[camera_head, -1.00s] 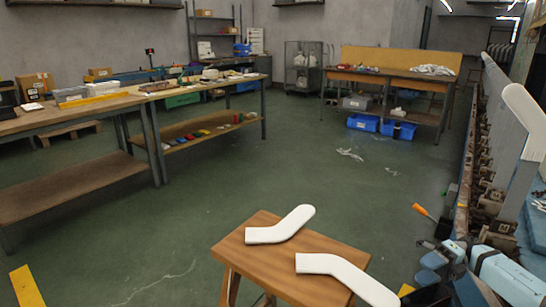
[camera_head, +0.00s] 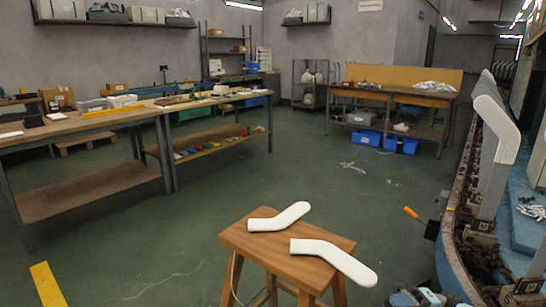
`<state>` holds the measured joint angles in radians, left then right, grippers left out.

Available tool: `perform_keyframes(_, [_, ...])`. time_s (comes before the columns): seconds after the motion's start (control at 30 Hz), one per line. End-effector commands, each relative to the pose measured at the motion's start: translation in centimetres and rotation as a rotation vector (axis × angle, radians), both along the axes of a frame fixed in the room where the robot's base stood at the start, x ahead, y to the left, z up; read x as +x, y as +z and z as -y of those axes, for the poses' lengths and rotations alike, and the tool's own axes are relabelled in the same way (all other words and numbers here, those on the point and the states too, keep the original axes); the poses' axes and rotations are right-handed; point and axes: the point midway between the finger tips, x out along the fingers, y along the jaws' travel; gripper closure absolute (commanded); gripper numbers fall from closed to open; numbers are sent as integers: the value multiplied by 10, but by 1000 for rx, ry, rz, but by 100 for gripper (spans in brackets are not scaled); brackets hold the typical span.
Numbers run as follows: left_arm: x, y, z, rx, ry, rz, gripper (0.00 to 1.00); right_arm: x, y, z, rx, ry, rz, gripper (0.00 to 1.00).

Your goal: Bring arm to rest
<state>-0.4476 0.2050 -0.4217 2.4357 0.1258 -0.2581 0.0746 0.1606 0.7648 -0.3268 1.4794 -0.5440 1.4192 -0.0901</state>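Two flat, white, bent sock-shaped pieces lie apart on a wooden stool (camera_head: 235,238). One piece (camera_head: 280,218) is farther back, and the other (camera_head: 335,259) is nearer, with one end past the stool's right edge. A white-topped, sock-shaped upright form (camera_head: 497,128) stands on the machine at the right. Part of what looks like my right gripper (camera_head: 416,298) shows at the bottom edge, right of the stool. Most of it is cut off, so I cannot see whether it is open or holds anything. My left gripper is out of view.
The long machine (camera_head: 455,255) runs along the right side. An orange-handled tool (camera_head: 412,213) juts out from it. A workbench (camera_head: 95,125) stands at the left, another table (camera_head: 390,97) at the back with blue bins (camera_head: 366,137) below. The green floor between is open.

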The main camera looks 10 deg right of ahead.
Motion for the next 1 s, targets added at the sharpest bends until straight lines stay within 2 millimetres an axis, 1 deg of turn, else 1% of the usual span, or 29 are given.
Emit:
perform_keyframes(0.03, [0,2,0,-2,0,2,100,-8,0,-32,70,-35,-42,54])
perform_keyframes(0.07, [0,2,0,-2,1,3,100,-12,2,-50,113,-63,-73,54])
perform_keyframes(0.1, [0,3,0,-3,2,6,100,-17,6,-74,175,-104,-121,54])
perform_keyframes(0.13, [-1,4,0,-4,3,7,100,-21,10,-91,222,-136,-163,54])
perform_keyframes(0.17, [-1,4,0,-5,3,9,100,-26,15,-107,271,-169,-212,54])
perform_keyframes(0.2, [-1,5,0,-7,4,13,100,-34,22,-128,340,-214,-285,54])
perform_keyframes(0.27, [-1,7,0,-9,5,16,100,-45,34,-156,439,-279,-413,54])
perform_keyframes(0.3, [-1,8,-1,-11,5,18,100,-54,43,-172,501,-319,-504,54])
perform_keyframes(0.4, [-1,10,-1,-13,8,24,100,-72,62,-198,623,-397,-723,54])
perform_keyframes(0.5, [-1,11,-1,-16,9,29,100,-89,76,-214,703,-444,-909,54])
perform_keyframes(0.6, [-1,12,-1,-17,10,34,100,-104,88,-225,760,-470,-1067,54])
perform_keyframes(0.9, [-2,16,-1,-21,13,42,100,-148,121,-243,850,-488,-1468,54])
perform_keyframes(0.93, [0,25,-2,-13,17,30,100,-144,127,-242,839,-505,-1461,54])
perform_keyframes(1.0, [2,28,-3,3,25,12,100,-141,129,-241,827,-531,-1465,54])
